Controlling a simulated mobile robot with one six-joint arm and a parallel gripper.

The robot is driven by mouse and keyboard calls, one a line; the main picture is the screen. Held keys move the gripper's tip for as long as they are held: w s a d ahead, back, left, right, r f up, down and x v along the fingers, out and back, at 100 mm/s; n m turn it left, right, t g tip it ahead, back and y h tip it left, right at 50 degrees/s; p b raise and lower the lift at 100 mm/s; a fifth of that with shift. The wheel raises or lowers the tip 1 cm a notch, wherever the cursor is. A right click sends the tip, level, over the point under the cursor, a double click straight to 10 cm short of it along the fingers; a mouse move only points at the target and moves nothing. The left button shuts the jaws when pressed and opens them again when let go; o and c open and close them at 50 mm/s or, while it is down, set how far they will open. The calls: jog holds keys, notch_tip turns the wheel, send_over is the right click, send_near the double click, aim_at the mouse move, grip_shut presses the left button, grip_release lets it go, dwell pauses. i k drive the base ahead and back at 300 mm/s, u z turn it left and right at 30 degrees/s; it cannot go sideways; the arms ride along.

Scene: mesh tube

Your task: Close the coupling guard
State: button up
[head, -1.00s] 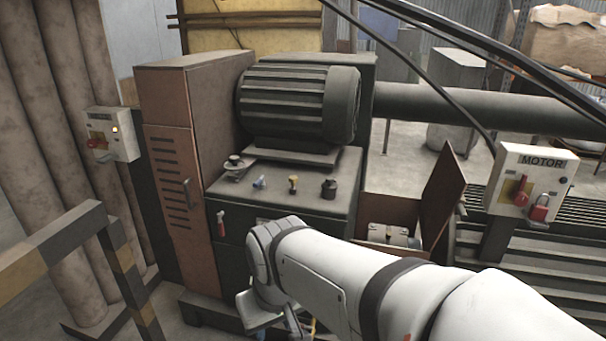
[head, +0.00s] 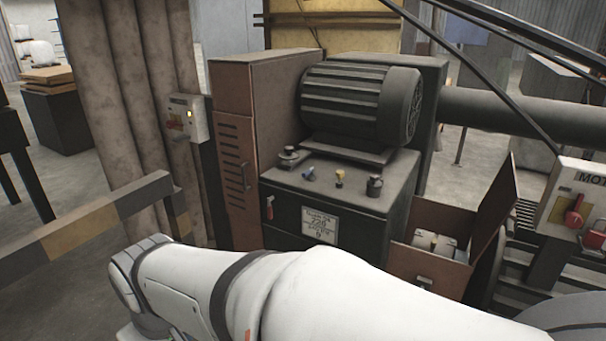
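The coupling guard is a brown box (head: 436,268) at the lower right of the machine. Its brown lid (head: 495,215) stands raised on the right side, so the guard is open. A pale metal coupling (head: 434,243) shows inside. My white arm crosses the bottom of the head view, left of and in front of the guard. My gripper is out of the picture, below the lower left edge.
A motor (head: 358,105) sits on the dark cabinet (head: 332,205), which has small knobs on top. A MOTOR switch box (head: 578,208) stands right of the lid. A striped rail (head: 120,205) crosses the left. Another switch box (head: 187,118) is at the columns.

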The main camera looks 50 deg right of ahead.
aim_at(497, 210)
jog(key=u, duration=0.1)
jog(key=k, duration=2.85)
jog(key=z, duration=1.8)
jog(key=i, duration=1)
jog(key=z, duration=0.05)
